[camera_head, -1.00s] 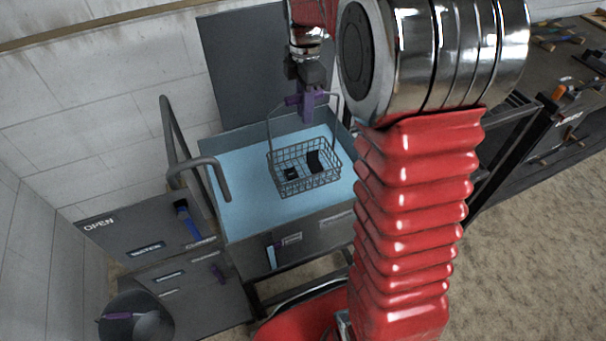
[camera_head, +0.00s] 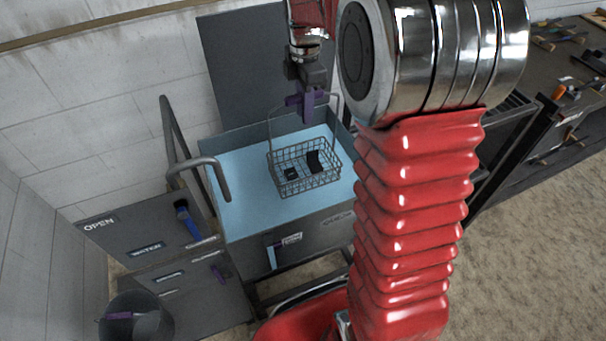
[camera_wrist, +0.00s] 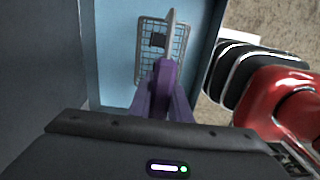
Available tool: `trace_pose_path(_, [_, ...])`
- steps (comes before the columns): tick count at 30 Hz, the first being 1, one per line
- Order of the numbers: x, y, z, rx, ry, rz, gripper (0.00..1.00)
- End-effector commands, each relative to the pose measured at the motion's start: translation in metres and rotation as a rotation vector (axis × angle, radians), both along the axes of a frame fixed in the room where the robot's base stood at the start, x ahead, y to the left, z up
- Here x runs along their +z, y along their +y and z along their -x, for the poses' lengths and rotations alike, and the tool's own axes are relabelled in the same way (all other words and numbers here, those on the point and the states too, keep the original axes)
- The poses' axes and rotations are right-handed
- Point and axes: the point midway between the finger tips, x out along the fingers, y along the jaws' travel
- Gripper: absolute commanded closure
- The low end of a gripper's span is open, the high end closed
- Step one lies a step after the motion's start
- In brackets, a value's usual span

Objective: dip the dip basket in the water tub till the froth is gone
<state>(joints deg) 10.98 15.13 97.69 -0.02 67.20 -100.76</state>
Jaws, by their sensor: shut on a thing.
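The dip basket (camera_head: 304,181), a grey wire basket with a tall loop handle, is over the light blue water in the water tub (camera_head: 235,205). It holds two small dark pieces. My gripper (camera_head: 309,101) has purple fingers and is shut on the top of the handle, above the basket. In the wrist view, my gripper (camera_wrist: 164,72) is on the handle and the basket (camera_wrist: 160,52) shows beyond the fingertips, within the tub. I see no white froth. How deep the basket sits, or whether it touches the water, I cannot tell.
A dark upright panel (camera_head: 255,65) stands behind the tub. A bent grey rail (camera_head: 205,165) rises at its left. A panel marked OPEN (camera_head: 130,235) and a dark bucket (camera_head: 137,318) are at the lower left. A bench with tools (camera_head: 570,60) is at the right.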

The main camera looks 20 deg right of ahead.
Motion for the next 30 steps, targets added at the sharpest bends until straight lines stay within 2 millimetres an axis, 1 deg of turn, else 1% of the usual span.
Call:
trace_pose_path(11, [0.004,0.0,-0.001,0.0,-0.004,0.001,1.0])
trace_pose_path(30, [0.043,0.0,-0.001,0.0,-0.004,0.001,1.0])
